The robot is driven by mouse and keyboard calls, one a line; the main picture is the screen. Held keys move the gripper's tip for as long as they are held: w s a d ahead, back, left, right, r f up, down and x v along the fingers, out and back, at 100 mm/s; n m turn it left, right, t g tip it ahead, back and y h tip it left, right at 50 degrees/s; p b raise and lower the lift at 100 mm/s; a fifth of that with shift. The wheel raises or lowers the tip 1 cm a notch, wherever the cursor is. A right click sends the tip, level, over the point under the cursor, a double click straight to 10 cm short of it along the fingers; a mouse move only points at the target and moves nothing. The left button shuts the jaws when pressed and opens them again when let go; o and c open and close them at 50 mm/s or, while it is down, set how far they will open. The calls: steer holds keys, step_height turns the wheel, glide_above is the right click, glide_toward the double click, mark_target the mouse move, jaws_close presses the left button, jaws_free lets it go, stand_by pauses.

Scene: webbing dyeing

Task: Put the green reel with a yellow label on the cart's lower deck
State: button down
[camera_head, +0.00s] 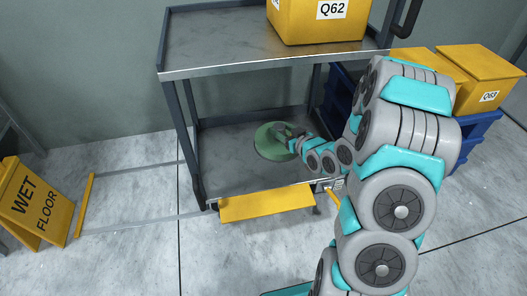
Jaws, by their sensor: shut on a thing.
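The green reel (268,146) is at the cart's lower deck (222,170), seen as a flat green disc. I cannot tell whether it rests on the deck or is held just above it. No yellow label shows on it from here. My gripper (283,134) is shut on the reel near its middle, reaching in from the right under the upper deck. The cart's upper deck (215,45) is grey with a metal front edge.
A yellow box marked Q62 (300,22) stands on the upper deck. A yellow flap (266,204) is at the cart's front. Yellow boxes (480,70) sit on a blue pallet (478,132) at right. A wet floor sign (36,205) stands at left. The lower deck's left part is clear.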

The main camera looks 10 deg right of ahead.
steer(key=s+f+b, duration=0.1)
steer(key=s+f, duration=0.5)
steer(key=f, duration=0.6)
steer(key=shift+n+y, duration=0.4)
steer(key=shift+s+a+f+b+x, duration=0.15)
steer(key=shift+b+x, duration=0.3)
steer(key=shift+x, duration=2.3)
steer(key=shift+s+a+b+x, duration=0.15)
steer(key=shift+b+x, duration=0.35)
steer(key=shift+x, duration=2.25)
steer(key=shift+w+a+f+b+x, duration=0.15)
steer(key=shift+b+x, duration=0.3)
steer(key=shift+x, duration=2.35)
steer(key=shift+s, duration=0.15)
steer(key=shift+c, duration=1.4)
jaws_free()
